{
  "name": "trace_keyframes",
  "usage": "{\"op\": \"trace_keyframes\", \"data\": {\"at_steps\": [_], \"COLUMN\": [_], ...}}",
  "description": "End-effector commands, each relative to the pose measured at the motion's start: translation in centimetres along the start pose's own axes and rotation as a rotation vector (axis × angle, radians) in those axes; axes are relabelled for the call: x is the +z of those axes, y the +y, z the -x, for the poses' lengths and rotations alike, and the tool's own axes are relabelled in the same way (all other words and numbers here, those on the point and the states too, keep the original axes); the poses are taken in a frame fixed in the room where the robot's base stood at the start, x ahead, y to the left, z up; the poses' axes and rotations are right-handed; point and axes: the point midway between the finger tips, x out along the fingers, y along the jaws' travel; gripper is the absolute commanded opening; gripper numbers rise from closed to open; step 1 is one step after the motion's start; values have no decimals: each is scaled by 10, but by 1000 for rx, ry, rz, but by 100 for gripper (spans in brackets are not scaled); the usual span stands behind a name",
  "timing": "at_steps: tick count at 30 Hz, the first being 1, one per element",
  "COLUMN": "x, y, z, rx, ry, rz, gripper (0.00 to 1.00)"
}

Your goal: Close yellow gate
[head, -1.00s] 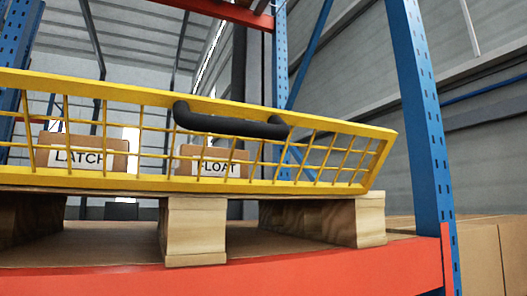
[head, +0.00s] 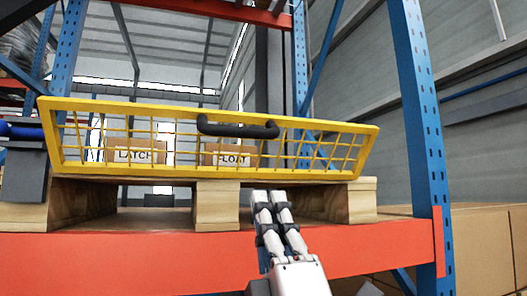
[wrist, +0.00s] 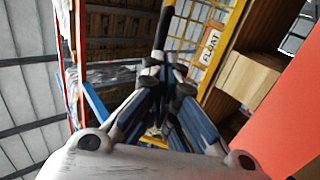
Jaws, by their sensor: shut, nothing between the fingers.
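The yellow gate (head: 90,173) is a wire mesh panel standing along the front of a wooden pallet on the rack shelf. Its wide top rail seems to lean out toward me. A black handle (head: 237,130) is fixed near the middle of the top rail. My gripper (head: 271,194) is shut and empty, in front of the pallet, below the handle and apart from it in the head view. In the wrist view my gripper (wrist: 163,68) points toward a dark bar, perhaps the handle; the yellow mesh (wrist: 190,28) is to its right.
Boxes labelled LATCH (head: 136,152) and FLOAT (head: 233,156) stand behind the mesh. The orange shelf beam (head: 170,258) runs below the pallet (head: 217,205). A blue rack post (head: 418,110) stands at the right, with cardboard boxes (head: 481,245) beyond it.

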Motion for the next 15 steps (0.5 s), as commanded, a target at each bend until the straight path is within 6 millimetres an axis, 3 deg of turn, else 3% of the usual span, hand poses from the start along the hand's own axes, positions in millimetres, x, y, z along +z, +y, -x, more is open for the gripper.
{"op": "trace_keyframes", "data": {"at_steps": [15], "x": [0], "y": [0], "z": [-101], "rx": [-2], "ry": [0], "rz": [-1], "gripper": [0]}}
